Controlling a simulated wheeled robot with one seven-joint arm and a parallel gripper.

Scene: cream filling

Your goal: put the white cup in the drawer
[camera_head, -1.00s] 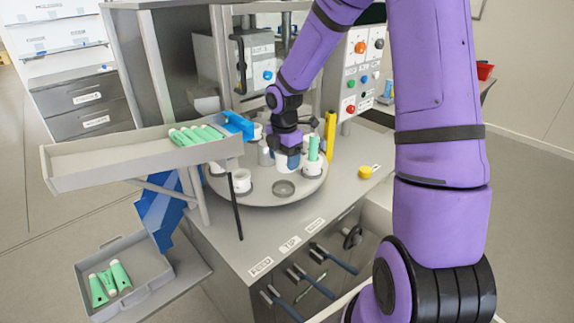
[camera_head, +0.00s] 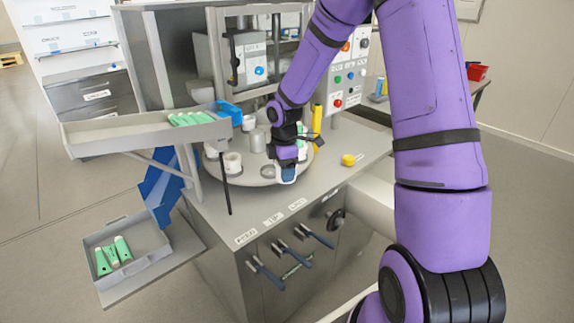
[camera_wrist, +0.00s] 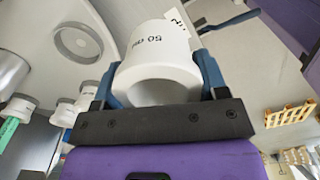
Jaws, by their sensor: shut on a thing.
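The white cup (camera_wrist: 160,48) has dark printed lettering and sits between the two blue fingers of my gripper (camera_wrist: 158,85) in the wrist view, its open end facing the camera. In the head view my gripper (camera_head: 287,174) is low, over the front right edge of the round turntable (camera_head: 255,176). The cup is mostly hidden there by the gripper. Closed dark grey drawers (camera_head: 92,97) with white labels stand at the back left. I cannot tell which drawer the task means.
Other white cups (camera_head: 232,163) stand on the turntable. A yellow knob (camera_head: 348,160) lies on the counter to the right. Green tubes lie on the upper tray (camera_head: 85,138) and in the lower tray (camera_head: 155,262).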

